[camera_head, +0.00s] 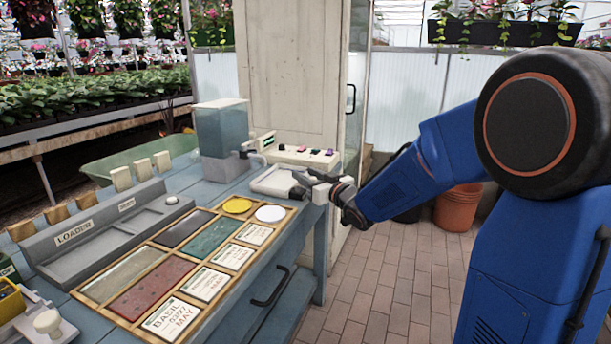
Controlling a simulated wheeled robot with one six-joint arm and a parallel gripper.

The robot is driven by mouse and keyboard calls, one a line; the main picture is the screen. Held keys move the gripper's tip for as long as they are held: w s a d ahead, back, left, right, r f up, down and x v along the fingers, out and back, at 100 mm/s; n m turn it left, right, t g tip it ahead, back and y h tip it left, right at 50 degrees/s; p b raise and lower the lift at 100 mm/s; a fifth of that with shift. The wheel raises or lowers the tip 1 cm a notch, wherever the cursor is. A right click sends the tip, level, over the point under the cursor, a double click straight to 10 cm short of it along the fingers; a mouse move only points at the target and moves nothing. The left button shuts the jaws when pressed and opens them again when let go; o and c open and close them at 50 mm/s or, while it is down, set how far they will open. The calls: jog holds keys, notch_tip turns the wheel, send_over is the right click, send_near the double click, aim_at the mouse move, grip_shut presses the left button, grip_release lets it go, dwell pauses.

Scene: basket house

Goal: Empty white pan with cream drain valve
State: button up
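A shallow white pan (276,181) sits at the far right end of the blue bench, in front of a clear water tank (221,140). My gripper (306,187) is at the pan's right edge, reaching in from the right. Its small dark and pale parts overlap the pan's edge, so I cannot tell whether it touches the pan or whether its fingers are open. A cream drain valve cannot be clearly made out; it may be hidden by my gripper. The pan's contents are too small to tell.
A grey loader tray (92,256) and a wooden-framed board (98,291) of coloured panels and labelled cards fill the near bench. A control box (297,155) with coloured buttons stands behind the pan. An orange bucket (457,208) stands on the brick floor.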

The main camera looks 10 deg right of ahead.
jog(key=shift+w+a, duration=0.15)
jog(key=shift+w, duration=0.2)
jog(key=shift+c, duration=0.2)
grip_shut()
jog(key=shift+m+h, duration=0.3)
jog(key=shift+h, duration=0.2)
jog(key=shift+s+t+h, duration=0.15)
jog(key=shift+t+h, duration=0.15)
jog(key=shift+m+h, duration=0.6)
jog(key=shift+s+m+t+h, duration=0.2)
jog(key=shift+m+t+h, duration=0.1)
jog(key=shift+m+h, duration=0.3)
